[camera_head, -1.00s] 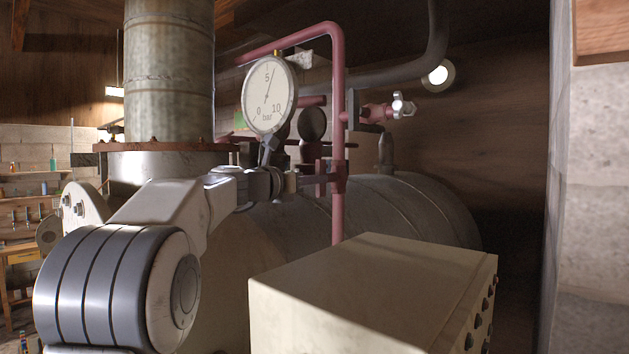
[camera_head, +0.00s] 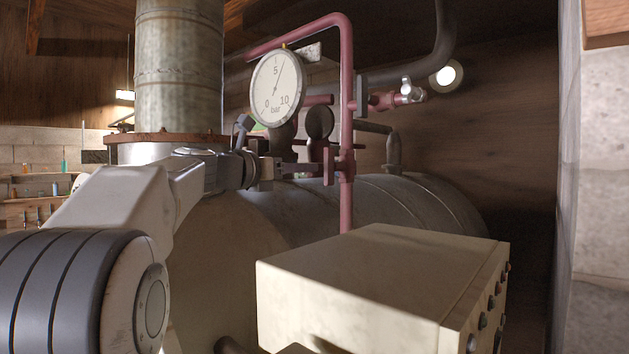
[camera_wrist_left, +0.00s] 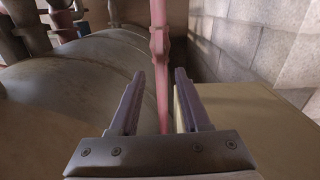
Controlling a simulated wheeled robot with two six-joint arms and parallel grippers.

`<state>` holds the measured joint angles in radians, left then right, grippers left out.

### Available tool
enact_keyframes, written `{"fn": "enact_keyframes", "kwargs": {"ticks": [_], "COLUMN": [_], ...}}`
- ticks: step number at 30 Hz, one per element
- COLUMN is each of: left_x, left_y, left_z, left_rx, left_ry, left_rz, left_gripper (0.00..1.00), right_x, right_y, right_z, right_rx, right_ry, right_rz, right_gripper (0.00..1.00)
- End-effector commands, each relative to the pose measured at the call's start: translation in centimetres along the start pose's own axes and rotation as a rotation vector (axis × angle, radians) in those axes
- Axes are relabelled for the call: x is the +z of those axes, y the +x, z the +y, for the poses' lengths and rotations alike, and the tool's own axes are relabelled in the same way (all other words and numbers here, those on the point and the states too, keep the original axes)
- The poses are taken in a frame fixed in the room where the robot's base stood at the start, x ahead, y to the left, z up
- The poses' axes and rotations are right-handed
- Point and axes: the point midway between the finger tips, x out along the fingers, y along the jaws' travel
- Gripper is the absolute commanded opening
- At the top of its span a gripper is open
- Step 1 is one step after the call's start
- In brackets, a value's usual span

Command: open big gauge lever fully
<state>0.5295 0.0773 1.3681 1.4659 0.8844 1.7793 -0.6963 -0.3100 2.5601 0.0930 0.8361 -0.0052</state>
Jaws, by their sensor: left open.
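The big gauge (camera_head: 276,88), a white round dial marked in bar, stands upright on a dark stem above the tank. I cannot make out its lever clearly; the area below the dial is partly covered by my left arm. My left gripper (camera_head: 290,168) is just below the gauge, pointing right toward the red pipe (camera_head: 347,205). In the left wrist view my left gripper (camera_wrist_left: 160,75) is open and empty. The red pipe with its fitting (camera_wrist_left: 158,45) shows beyond and between the fingertips. My right gripper is not in view.
A smaller dark round gauge (camera_head: 320,122) stands behind. A silver-handled tap (camera_head: 410,90) is on the right. A beige box (camera_head: 350,300) stands in front, close below the gripper. The large grey tank (camera_head: 420,205) lies behind; a stone wall (camera_head: 600,180) is at far right.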

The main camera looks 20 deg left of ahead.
Motion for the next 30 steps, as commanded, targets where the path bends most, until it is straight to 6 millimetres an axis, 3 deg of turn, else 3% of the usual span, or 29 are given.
{"fn": "enact_keyframes", "kwargs": {"ticks": [3, 7, 30], "left_x": [-0.2, -0.1, 0.0], "left_y": [-1.8, -2.7, -2.8], "left_z": [0.1, 0.0, 0.0], "left_rx": [0.002, 0.000, -0.001], "left_ry": [0.001, 0.001, 0.000], "left_rz": [0.000, 0.001, 0.001], "left_gripper": [0.47, 0.47, 0.47], "right_x": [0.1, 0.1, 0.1], "right_y": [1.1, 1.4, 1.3], "right_z": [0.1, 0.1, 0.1], "right_rx": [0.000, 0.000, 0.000], "right_ry": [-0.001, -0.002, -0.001], "right_rz": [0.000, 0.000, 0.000], "right_gripper": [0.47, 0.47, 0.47]}}
